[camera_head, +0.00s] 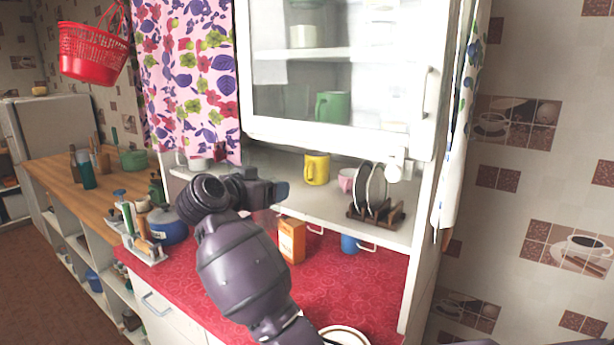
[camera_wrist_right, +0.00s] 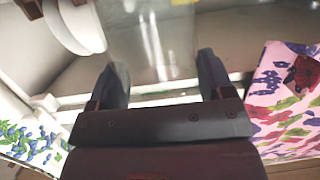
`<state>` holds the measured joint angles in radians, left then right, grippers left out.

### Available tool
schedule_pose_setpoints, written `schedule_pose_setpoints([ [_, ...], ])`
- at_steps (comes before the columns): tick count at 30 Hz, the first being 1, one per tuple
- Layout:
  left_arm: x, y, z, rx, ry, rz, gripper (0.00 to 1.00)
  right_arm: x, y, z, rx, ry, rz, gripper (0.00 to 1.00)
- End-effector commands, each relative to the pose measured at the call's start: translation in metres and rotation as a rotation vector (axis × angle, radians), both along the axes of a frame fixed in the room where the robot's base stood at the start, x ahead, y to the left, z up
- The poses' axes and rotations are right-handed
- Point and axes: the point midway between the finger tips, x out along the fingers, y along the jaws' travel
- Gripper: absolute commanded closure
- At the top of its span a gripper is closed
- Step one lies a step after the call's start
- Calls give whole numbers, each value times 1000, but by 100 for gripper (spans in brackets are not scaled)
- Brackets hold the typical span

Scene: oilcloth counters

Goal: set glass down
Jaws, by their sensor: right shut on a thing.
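My right gripper (camera_head: 276,190) is in front of the cupboard's open shelf. It also shows in the right wrist view (camera_wrist_right: 163,80), shut on a clear glass (camera_wrist_right: 155,45) between its two fingers. The glass is see-through and its ends are hard to make out; whether it touches the shelf I cannot tell. In the head view it is mostly hidden by the gripper. My left gripper is not in view.
On the white shelf (camera_head: 329,207) stand a yellow mug (camera_head: 317,169), a pink cup (camera_head: 346,180) and plates in a rack (camera_head: 376,214). An orange box (camera_head: 292,241) and a blue cup (camera_head: 349,244) stand on the red counter (camera_head: 340,285). A pink curtain (camera_head: 187,75) hangs left.

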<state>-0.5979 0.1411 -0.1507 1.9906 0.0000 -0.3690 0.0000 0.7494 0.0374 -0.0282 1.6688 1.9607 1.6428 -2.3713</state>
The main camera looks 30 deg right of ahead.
Motion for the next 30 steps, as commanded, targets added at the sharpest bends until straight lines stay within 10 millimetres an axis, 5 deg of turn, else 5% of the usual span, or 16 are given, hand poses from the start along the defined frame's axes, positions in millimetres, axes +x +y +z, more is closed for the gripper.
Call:
schedule_pose_setpoints([
  [7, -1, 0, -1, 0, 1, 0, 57, 4, -3, 4, -3, -2, -42, 77],
  [24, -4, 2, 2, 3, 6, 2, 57, 48, -109, 4, -4, -3, -41, 77],
  [30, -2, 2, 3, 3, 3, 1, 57, 55, -125, 4, -3, -3, -38, 77],
])
